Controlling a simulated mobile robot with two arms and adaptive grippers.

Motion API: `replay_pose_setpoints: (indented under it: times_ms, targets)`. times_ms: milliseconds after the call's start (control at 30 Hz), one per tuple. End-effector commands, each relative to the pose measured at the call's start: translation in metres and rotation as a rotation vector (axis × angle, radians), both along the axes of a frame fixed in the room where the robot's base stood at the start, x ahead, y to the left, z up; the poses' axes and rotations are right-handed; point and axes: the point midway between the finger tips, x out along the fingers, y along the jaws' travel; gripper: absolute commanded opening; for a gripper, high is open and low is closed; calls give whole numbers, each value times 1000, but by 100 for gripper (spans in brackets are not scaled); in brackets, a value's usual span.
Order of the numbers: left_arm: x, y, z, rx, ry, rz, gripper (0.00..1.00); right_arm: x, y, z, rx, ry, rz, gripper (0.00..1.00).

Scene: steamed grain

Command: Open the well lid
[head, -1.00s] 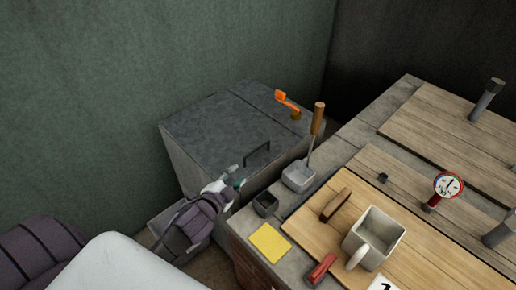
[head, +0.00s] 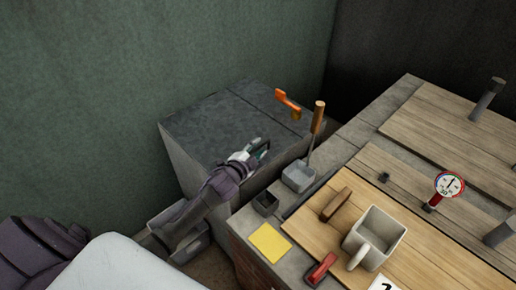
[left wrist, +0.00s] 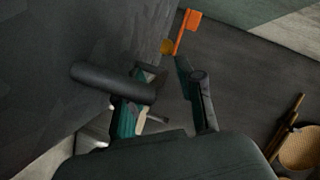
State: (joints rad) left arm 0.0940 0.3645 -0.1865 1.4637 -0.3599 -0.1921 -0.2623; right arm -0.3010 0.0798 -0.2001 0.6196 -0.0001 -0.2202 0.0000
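The well lid (head: 225,122) is the dark grey slab top of a low grey box against the green wall, and it lies flat. Its black bar handle (left wrist: 105,81) stands near the front edge of the lid. My left gripper (head: 256,150) is at this handle and partly hides it in the head view. In the left wrist view its two fingers (left wrist: 165,100) stand apart. The handle bar crosses in front of the left finger there, and I cannot tell whether they touch. My right gripper is not in view.
An orange brush (head: 287,103) lies on the back right of the box. A scoop with a wooden handle (head: 315,125) stands right of my left gripper. The counter holds a small dark cup (head: 265,203), a yellow sheet (head: 270,242), a grey mug (head: 374,238) and a gauge (head: 448,185).

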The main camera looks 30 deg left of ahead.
Motion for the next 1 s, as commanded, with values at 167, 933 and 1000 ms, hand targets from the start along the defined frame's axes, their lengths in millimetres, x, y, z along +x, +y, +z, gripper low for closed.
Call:
replay_pose_setpoints:
  times_ms: [167, 933, 1000]
  targets:
    - [9, 0, -2, 0, -1, -1, 37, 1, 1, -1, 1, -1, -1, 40]
    - [8, 0, -2, 1, 1, -1, 0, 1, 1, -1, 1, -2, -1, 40]
    - [8, -1, -2, 0, 1, -1, 0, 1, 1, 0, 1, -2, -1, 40]
